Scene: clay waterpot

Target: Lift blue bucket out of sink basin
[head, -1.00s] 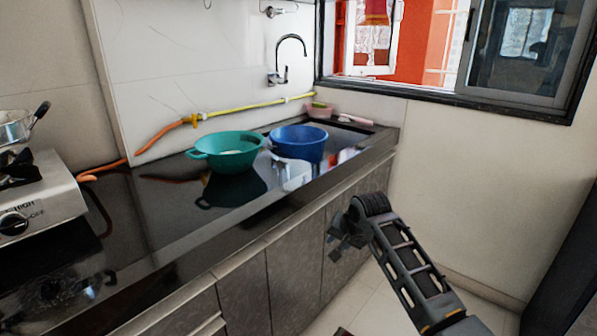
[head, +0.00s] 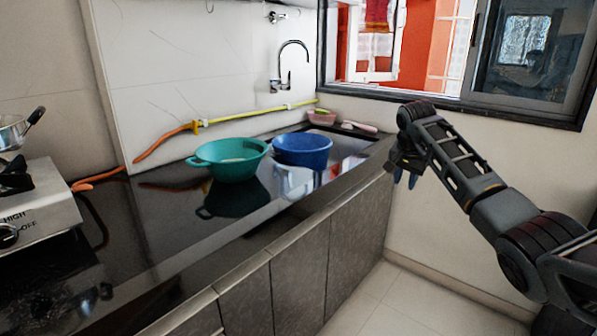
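The blue bucket (head: 302,151) is a round, wide-mouthed tub near the far end of the dark counter, below the tap. It looks upright, and its lower part sits at or in the sink area (head: 345,166); how deep cannot be told. My gripper (head: 406,178) is to the right of the bucket, beyond the counter's front edge, pointing down and apart from the bucket. Its fingers are small and dark, and I cannot tell whether they are open or shut.
A teal basin (head: 232,160) with handles stands just left of the bucket. A tap (head: 290,68) rises behind it. A yellow-orange hose (head: 225,119) runs along the wall. A pink container (head: 321,118) sits at the back. A stove (head: 38,210) is at left. The floor (head: 375,300) in front is clear.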

